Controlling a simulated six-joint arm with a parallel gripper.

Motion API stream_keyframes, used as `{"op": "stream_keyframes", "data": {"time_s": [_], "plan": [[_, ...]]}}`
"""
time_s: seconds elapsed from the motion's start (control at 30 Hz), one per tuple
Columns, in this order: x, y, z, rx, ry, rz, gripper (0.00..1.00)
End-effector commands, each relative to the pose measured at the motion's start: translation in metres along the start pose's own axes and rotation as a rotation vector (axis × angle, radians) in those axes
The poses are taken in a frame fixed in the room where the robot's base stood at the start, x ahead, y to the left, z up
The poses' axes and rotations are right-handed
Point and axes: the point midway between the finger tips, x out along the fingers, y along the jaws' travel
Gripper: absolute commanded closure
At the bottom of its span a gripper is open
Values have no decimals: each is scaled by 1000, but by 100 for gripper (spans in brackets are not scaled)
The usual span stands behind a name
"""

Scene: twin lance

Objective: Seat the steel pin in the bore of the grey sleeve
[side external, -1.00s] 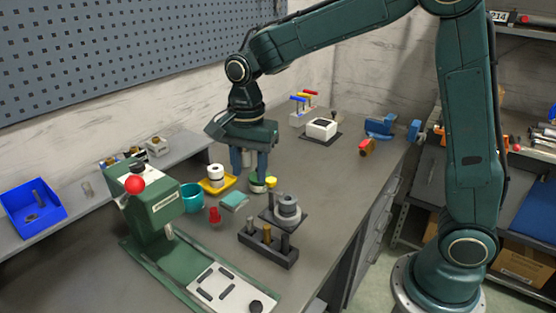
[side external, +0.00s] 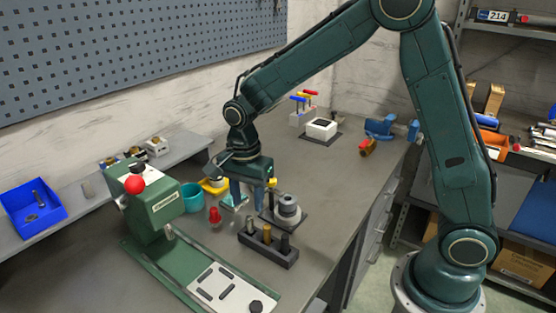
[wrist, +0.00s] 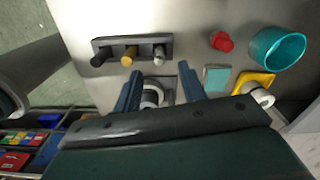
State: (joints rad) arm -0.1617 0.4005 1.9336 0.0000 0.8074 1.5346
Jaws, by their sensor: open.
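The grey sleeve (side external: 289,205) stands upright on a dark square plate (side external: 291,222), with a grey post (side external: 270,199) beside it. In the wrist view the sleeve (wrist: 152,95) shows between my fingers, partly hidden by the gripper body. The steel pin (wrist: 159,53) stands in a dark rack (wrist: 114,43), at the end nearest the red piece; it also shows in the side view (side external: 250,229). My gripper (side external: 247,208) points down, open and empty, left of and behind the sleeve in the side view. The wrist view also shows its two fingers (wrist: 159,72) apart.
The rack also holds a brass pin (wrist: 128,60) and a dark pin (wrist: 100,55). A red piece (side external: 214,215), a turquoise cup (side external: 191,197) and a yellow tray (wrist: 252,82) stand nearby. A green press (side external: 151,208) is at the left. The bench right of the plate is clear.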

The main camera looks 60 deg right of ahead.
Motion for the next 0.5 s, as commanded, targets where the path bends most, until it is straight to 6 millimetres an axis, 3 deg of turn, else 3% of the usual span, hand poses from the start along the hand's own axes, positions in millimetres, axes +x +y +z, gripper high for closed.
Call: {"op": "stream_keyframes", "data": {"time_s": [0.1,0.5], "plan": [[10,0,0,0,0,2,59],[20,1,0,0,0,2,59]]}}
